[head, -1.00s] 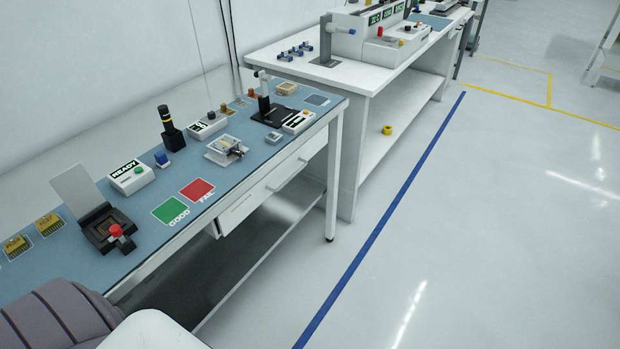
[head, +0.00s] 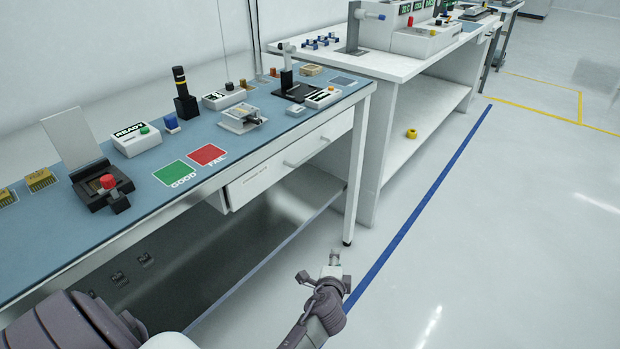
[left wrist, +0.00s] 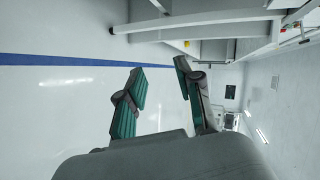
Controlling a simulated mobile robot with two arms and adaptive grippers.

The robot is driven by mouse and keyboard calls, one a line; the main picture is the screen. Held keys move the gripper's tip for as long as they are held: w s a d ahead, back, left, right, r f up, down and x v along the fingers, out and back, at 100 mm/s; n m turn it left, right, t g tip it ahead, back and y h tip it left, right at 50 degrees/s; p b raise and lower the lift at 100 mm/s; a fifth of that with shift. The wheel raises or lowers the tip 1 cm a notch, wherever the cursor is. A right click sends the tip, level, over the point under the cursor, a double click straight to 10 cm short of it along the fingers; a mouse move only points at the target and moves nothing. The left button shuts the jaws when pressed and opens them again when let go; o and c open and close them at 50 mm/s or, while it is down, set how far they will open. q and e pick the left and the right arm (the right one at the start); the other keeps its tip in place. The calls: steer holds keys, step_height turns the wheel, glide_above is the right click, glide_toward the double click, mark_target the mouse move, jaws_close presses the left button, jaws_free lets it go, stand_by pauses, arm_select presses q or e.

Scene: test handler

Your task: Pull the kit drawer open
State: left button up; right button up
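The kit drawer (head: 266,181) is a white, wide front under the blue-topped bench in the head view. It looks shut. A bar handle (head: 306,151) runs across its front, and a small label shows at its left. My left gripper (head: 334,259) is low in front of the bench, over the floor and below and right of the handle, apart from it. In the left wrist view my left gripper (left wrist: 160,72) has its two green-padded fingers spread with nothing between them. My right gripper is in neither view.
The bench top (head: 150,212) holds a black socket fixture (head: 100,190), a READY box (head: 135,142) and GOOD and FAIL pads. A bench leg (head: 356,185) stands right of the drawer. A lower shelf lies underneath. The floor (head: 480,240) to the right is clear.

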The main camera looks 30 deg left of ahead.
arm_select(q)
steer(key=w+a+r+t+y+b, duration=0.2)
steer(key=a+r+y+b, duration=0.15)
steer(key=r, duration=0.85)
steer(key=y+b, duration=0.1)
steer(key=y, duration=0.3)
glide_toward(310, 155)
steer(key=x, duration=0.3)
steer(key=b+x, duration=0.1)
steer(key=x, duration=0.6)
steer(key=shift+a+f, duration=0.1)
steer(key=shift+f, duration=0.15)
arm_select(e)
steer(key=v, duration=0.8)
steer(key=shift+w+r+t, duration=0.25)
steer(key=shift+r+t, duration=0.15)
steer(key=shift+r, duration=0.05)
arm_select(q)
steer(key=shift+c, duration=0.3)
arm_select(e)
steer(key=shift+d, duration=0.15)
arm_select(q)
jaws_close()
